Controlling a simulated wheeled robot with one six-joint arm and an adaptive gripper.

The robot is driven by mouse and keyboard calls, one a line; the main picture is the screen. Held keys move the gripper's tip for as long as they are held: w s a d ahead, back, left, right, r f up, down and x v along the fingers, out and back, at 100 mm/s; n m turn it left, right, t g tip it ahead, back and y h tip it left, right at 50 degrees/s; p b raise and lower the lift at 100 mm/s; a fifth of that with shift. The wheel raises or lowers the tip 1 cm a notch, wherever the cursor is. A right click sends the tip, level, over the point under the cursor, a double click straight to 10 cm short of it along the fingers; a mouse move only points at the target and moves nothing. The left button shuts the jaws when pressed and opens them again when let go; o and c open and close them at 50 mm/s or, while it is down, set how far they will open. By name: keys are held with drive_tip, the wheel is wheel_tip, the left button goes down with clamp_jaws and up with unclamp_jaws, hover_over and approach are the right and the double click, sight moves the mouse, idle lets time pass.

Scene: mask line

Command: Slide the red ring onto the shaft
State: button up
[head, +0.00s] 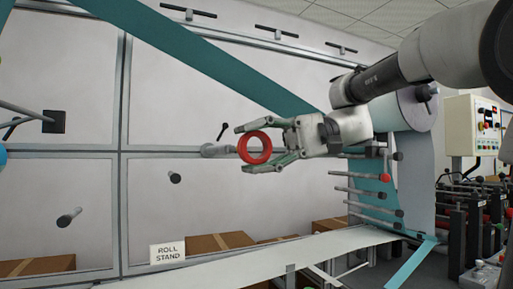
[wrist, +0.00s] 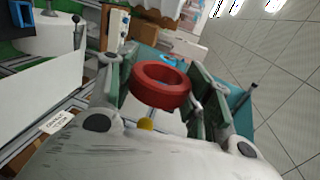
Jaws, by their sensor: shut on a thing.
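The red ring (head: 242,151) is between the two green fingers of my gripper (head: 244,148), which are closed on its outer sides. In the head view its open face is turned toward the camera. In the wrist view the ring (wrist: 160,98) sits between the fingertips (wrist: 160,90). A grey shaft (head: 215,151) stands out from the wall panel just left of the ring. Its right end is close to or behind the ring in the picture; I cannot tell the depth gap or whether they touch.
Other grey pegs (head: 174,177) stick out of the panel lower left. A teal web (head: 215,60) runs diagonally behind my arm. Several rollers (head: 365,192) stand to the right, near a control box (head: 473,125). A "ROLL STAND" sign (head: 167,252) and cardboard boxes (head: 220,242) are below.

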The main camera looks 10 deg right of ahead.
sight(229, 149)
drive_tip(key=shift+w+a, duration=0.25)
drive_tip(key=shift+w, duration=0.95)
drive_tip(key=shift+w+a, duration=0.25)
drive_tip(key=shift+w, duration=0.95)
drive_tip(key=shift+w+a, duration=0.25)
drive_tip(key=shift+w, duration=1)
drive_tip(key=shift+w+a, duration=0.25)
drive_tip(key=shift+w, duration=0.95)
drive_tip(key=shift+w, duration=0.1)
drive_tip(key=shift+w+a, duration=0.25)
drive_tip(key=shift+w, duration=0.95)
drive_tip(key=shift+w+a, duration=0.25)
drive_tip(key=shift+w, duration=0.9)
drive_tip(key=shift+w, duration=0.1)
drive_tip(key=shift+w+a, duration=0.25)
drive_tip(key=shift+w, duration=0.95)
drive_tip(key=shift+w+a, duration=0.25)
drive_tip(key=shift+w, duration=0.9)
drive_tip(key=shift+w, duration=0.1)
drive_tip(key=shift+w+a, duration=0.25)
drive_tip(key=shift+w, duration=0.95)
drive_tip(key=shift+w+a, duration=0.25)
drive_tip(key=shift+w, duration=0.9)
